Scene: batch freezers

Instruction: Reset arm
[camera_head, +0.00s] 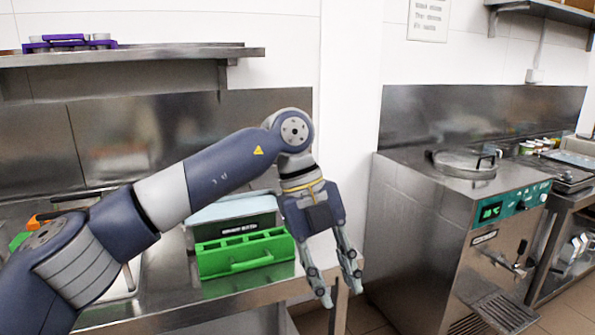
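My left arm comes in from the left and reaches across the steel counter. Its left gripper (341,290) hangs down just past the counter's front right corner, over the gap before the steel machine. Its fingers are spread apart, with nothing between them. My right gripper is not in this view.
A green caddy (248,256) stands on the steel counter (205,302), in front of a grey-lidded box (235,208). A batch freezer (425,230) with a round lid (464,163) stands at the right. A wall shelf (130,56) holds purple items (68,42).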

